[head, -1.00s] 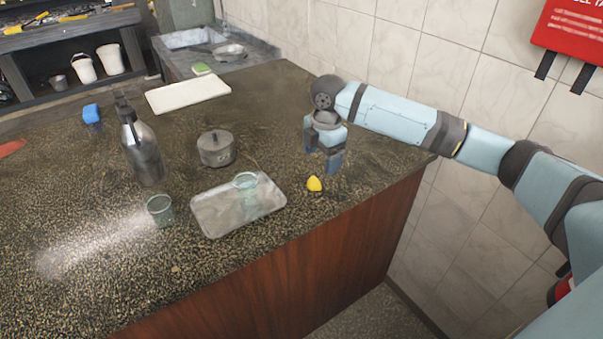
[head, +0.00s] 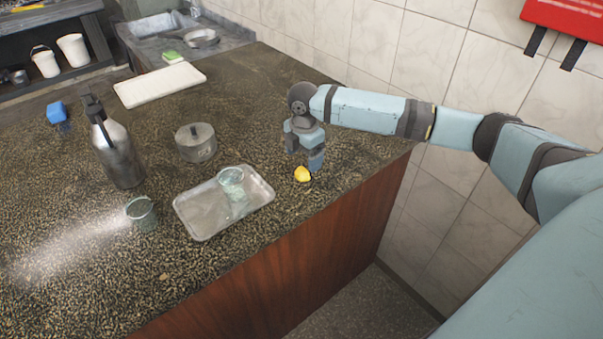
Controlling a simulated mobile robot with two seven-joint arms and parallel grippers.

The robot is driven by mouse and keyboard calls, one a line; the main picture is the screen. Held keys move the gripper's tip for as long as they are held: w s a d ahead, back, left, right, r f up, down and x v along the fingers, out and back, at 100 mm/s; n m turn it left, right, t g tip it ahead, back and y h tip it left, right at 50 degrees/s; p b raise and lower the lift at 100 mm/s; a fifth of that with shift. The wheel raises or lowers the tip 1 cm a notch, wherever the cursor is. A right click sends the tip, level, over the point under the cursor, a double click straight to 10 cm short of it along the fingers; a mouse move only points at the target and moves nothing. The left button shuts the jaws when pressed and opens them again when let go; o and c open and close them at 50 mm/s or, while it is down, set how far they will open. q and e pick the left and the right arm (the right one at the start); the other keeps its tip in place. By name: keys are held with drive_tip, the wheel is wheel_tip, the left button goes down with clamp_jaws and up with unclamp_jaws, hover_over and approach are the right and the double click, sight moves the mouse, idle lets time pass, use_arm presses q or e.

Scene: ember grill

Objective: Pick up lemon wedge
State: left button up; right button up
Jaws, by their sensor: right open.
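The lemon wedge (head: 302,174) is small and yellow. It lies on the dark speckled counter (head: 340,160) to the right of the metal tray, near the counter's front edge. My right gripper (head: 304,162) points down just above and behind the wedge. It is open, and its fingers are close to the wedge; I cannot tell whether they touch it. My left gripper is not in view.
The metal tray (head: 196,222) holds a clear glass (head: 231,181). Another glass (head: 141,211) and a metal bottle (head: 118,152) stand to the left. A tiled wall is at right.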

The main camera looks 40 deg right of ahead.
sight(301, 173)
drive_tip(key=f, duration=0.4)
drive_tip(key=shift+s+f, duration=0.2)
drive_tip(key=c, duration=1)
